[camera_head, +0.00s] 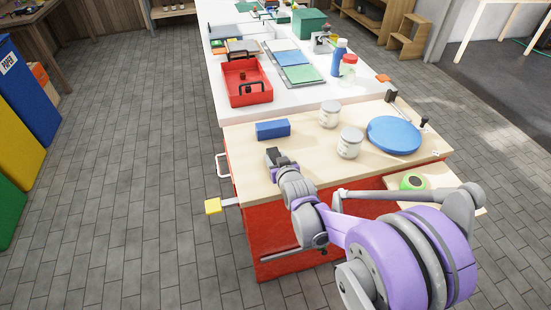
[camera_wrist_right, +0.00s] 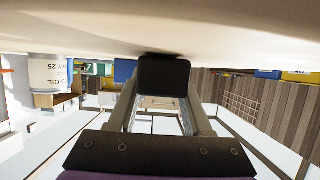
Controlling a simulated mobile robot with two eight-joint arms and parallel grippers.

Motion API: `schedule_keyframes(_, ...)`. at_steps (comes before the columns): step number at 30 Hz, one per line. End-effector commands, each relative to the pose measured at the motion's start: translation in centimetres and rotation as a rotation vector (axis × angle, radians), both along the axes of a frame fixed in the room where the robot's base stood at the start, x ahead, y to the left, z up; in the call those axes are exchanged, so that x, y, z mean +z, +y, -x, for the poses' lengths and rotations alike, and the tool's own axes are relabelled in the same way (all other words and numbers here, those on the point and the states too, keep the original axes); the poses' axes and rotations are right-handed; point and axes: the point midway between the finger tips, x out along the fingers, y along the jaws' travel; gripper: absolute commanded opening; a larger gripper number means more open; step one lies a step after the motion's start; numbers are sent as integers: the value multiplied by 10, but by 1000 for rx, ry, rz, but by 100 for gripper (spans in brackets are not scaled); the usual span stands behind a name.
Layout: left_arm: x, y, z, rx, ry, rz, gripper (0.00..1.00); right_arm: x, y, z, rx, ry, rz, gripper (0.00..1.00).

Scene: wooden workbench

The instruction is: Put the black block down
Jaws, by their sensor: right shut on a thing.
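The black block (camera_head: 272,154) is at the tip of my right gripper (camera_head: 279,163), over the left part of the wooden bench top (camera_head: 335,185). In the right wrist view, which is upside down, the black block (camera_wrist_right: 163,75) sits between the two fingers of my right gripper (camera_wrist_right: 163,92). The gripper is shut on it. The block's edge is right at the bench surface (camera_wrist_right: 240,30), with a dark shadow there; I cannot tell whether it touches. My left gripper is not in view.
A blue block (camera_head: 272,129) lies just behind the black block. Two white jars (camera_head: 349,143) (camera_head: 330,114) stand to the right, near a blue round plate (camera_head: 394,134). A red tray (camera_head: 247,98) is farther back. The bench's front left is clear.

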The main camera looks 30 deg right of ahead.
Motion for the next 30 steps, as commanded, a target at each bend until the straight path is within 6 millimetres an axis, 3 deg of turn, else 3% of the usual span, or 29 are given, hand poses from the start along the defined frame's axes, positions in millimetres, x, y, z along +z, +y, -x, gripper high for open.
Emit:
schedule_keyframes(2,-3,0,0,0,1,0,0,-4,0,0,0,0,0,0)
schedule_keyframes(3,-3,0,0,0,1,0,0,-4,0,0,0,0,0,53)
schedule_keyframes(8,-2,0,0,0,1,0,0,-3,0,0,0,0,0,79)
schedule_keyframes(19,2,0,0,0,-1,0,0,3,0,2,0,0,0,79)
schedule_keyframes(30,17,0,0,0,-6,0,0,31,16,68,0,0,0,79)
